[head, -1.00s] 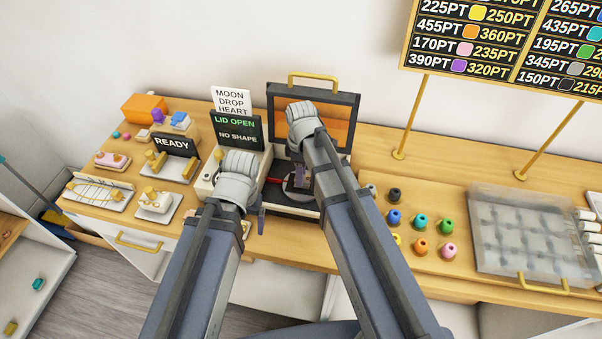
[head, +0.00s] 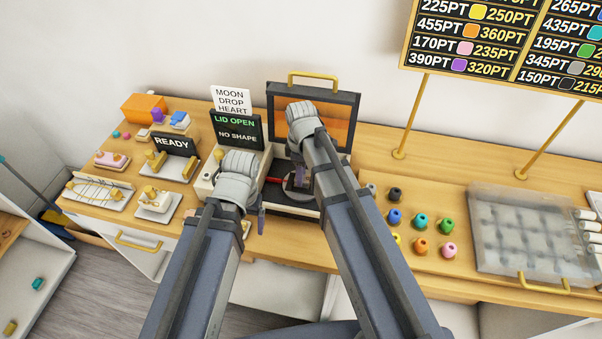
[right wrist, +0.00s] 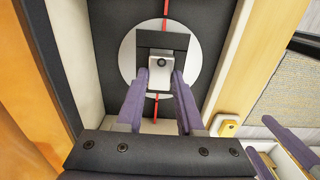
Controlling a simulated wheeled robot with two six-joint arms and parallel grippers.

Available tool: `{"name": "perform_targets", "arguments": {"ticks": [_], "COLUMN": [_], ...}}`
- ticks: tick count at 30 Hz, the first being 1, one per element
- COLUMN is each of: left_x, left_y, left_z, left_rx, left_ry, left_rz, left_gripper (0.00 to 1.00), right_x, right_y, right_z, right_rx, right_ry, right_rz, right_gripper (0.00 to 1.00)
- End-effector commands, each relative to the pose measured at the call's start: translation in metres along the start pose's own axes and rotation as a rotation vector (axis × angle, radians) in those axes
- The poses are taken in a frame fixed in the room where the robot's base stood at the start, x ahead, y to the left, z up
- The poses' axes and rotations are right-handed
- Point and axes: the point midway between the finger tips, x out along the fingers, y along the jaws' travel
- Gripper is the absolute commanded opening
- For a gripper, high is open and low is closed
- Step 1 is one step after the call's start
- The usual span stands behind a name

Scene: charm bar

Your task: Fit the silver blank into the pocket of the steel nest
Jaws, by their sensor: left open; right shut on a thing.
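The silver blank (right wrist: 159,68), a small pale plate with a dark round hole, sits between the purple fingertips of my right gripper (right wrist: 164,82) in the right wrist view. The gripper is shut on it. The steel nest (right wrist: 160,40) shows as a dark squared frame on a round silver disc (right wrist: 129,62). The blank overlaps the frame's near, open side in this view; I cannot tell whether it is seated or held above. The pocket floor is hidden. In the head view my right gripper (head: 300,178) is inside the open machine. My left gripper (right wrist: 284,142) is open and empty beside it.
The machine's orange-windowed lid (head: 341,104) stands open behind my right arm. A status sign (head: 237,131) reads LID OPEN, NO SHAPE. A red line crosses the dark machine bed (right wrist: 107,25). Coloured spools (head: 420,221) and a clear-lidded case (head: 530,235) stand right; small fixtures stand left.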

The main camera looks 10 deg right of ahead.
Motion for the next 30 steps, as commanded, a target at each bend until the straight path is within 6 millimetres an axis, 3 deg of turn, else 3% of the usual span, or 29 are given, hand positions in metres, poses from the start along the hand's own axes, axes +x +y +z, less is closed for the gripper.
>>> {"name": "perform_targets", "arguments": {"ticks": [30], "left_x": [0.012], "left_y": [0.001], "left_z": [-0.001], "left_rx": [0.0], "left_ry": [0.0], "left_rz": [0.0], "left_gripper": [0.87], "right_x": [0.013], "right_y": [0.0], "right_z": [0.0], "right_rx": [0.0], "right_ry": [0.0], "right_rz": [0.0], "right_gripper": [0.0]}}
